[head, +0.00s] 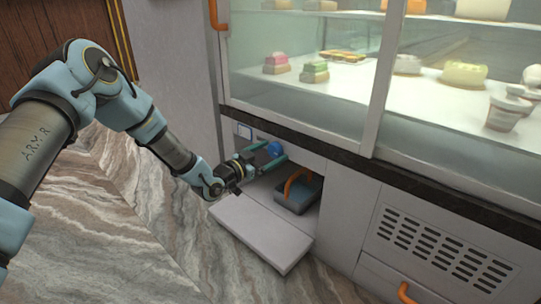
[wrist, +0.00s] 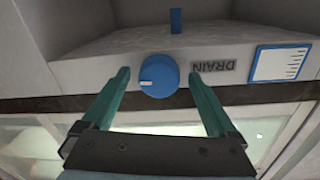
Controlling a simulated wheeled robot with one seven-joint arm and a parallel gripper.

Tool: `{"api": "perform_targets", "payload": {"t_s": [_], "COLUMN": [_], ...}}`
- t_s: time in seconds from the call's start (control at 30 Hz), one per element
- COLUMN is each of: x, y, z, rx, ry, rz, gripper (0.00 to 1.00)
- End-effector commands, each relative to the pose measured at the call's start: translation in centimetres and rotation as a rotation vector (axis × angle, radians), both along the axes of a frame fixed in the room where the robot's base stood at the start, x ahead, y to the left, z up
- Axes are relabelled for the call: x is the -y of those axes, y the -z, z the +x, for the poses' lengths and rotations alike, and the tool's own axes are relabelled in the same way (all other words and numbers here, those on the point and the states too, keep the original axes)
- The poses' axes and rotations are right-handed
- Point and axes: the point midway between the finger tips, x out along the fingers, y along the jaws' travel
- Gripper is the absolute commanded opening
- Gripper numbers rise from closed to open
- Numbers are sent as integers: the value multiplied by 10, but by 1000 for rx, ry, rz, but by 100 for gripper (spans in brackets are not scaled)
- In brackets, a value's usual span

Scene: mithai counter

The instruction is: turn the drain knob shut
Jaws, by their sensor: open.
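The blue drain knob (wrist: 158,76) is round, with a white mark at its left side in the wrist view. It sits on a grey panel next to an upside-down DRAIN label (wrist: 213,66). My gripper (wrist: 160,74) is open, with one teal finger on each side of the knob. Gaps show between the fingers and the knob; I cannot tell whether the fingertips reach along its sides.
A lowered white flap (head: 262,232) lies below the compartment. A dark box with an orange handle (head: 297,190) stands inside, right of my gripper. A blue tab (wrist: 176,20) and a blue-edged white label (wrist: 279,63) are near the knob. The glass sweets case is above.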

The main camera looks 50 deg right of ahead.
Motion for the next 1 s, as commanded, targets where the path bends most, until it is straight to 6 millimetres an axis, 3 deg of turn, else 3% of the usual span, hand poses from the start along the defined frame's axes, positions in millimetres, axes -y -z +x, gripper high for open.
{"api": "perform_targets", "payload": {"t_s": [0.2,0.9,1.0], "x": [0,0,0], "y": [0,0,0], "z": [0,0,0], "rx": [0,0,-1], "ry": [0,1,1], "rz": [0,1,1], "gripper": [93,15,8]}}
